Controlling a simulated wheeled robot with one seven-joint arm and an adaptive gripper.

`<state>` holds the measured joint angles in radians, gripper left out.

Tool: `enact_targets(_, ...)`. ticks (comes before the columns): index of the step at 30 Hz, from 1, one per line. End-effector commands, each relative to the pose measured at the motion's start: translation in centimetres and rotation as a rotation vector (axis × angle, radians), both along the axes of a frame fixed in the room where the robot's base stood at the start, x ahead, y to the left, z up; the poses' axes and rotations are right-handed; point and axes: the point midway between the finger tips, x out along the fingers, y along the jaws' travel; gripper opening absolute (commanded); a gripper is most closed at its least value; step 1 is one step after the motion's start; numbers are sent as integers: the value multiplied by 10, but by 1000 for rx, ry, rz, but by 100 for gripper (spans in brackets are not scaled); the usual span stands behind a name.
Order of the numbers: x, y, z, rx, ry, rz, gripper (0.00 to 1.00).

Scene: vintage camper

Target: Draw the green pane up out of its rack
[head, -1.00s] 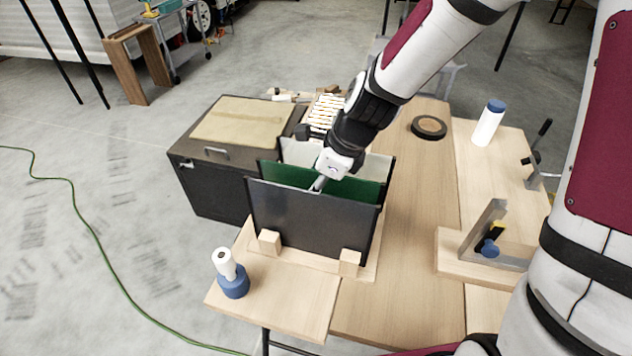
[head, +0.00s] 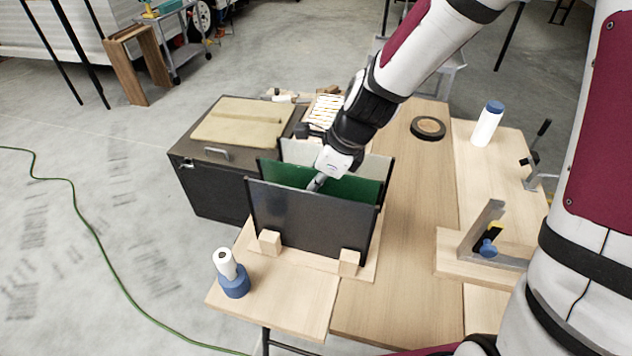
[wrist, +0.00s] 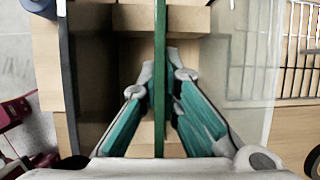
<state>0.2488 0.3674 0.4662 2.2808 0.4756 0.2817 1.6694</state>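The green pane (head: 360,189) stands upright in a wooden rack (head: 300,262), between a dark grey pane (head: 310,222) in front and a pale pane (head: 372,165) behind. The dark pane hides the green pane's lower part. My gripper (head: 317,184) reaches down from above at the green pane's top edge. In the wrist view the green pane (wrist: 159,40) appears edge-on as a thin upright strip. The fingers of my gripper (wrist: 160,68) are on either side of it, open, with a narrow gap showing at the left fingertip.
A black box (head: 215,190) with a tan top stands left of the rack. A blue-and-white bottle (head: 232,278) stands at the front left table corner. A tape roll (head: 428,127), a white bottle (head: 487,124) and a clamp fixture (head: 485,240) are to the right. The table between is clear.

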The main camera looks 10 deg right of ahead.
Motion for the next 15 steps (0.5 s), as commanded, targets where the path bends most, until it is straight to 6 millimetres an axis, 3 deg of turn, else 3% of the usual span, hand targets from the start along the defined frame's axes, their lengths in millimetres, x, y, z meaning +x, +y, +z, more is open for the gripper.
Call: enact_targets(15, 0, 0, 21, 0, -2, -1, 0)
